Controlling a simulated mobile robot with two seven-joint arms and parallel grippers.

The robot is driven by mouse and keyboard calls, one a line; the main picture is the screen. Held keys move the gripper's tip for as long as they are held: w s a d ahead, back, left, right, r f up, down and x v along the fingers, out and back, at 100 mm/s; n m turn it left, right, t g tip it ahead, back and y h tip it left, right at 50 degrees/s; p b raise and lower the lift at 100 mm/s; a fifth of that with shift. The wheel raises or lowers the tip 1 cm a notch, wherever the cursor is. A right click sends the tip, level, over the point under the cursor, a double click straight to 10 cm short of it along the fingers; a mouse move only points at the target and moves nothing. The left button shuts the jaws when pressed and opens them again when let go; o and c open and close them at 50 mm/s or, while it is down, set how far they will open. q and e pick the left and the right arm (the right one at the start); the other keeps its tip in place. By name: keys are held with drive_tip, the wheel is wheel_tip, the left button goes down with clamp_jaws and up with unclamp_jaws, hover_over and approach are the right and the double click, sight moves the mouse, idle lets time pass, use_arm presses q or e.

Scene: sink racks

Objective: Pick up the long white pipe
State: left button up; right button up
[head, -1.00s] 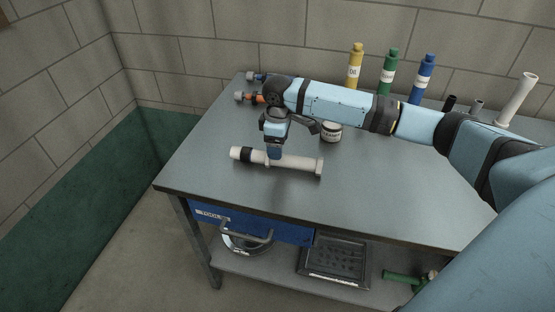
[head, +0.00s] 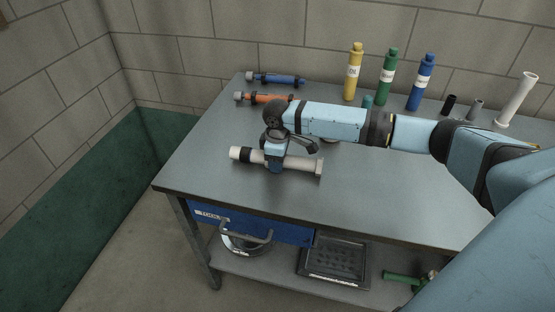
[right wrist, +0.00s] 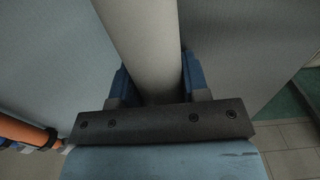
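The long white pipe (head: 303,164) lies on its side on the grey workbench, with a black band near its left end. My right gripper (head: 274,168) is down over the middle of it, pointing downward. In the right wrist view the white pipe (right wrist: 150,35) runs between the two blue fingers (right wrist: 156,80), one close on each side. I cannot tell whether the fingers press on it. The pipe looks to be resting on the bench. My left gripper is not in view.
A blue tool (head: 275,79) and an orange tool (head: 262,98) lie behind the pipe. Yellow (head: 354,75), green (head: 387,80) and blue (head: 420,85) bottles stand at the back. A white tube (head: 517,98) stands at the back right. The bench front (head: 380,205) is clear.

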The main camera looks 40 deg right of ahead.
drive_tip(key=c, duration=0.4)
drive_tip(key=shift+c, duration=0.2)
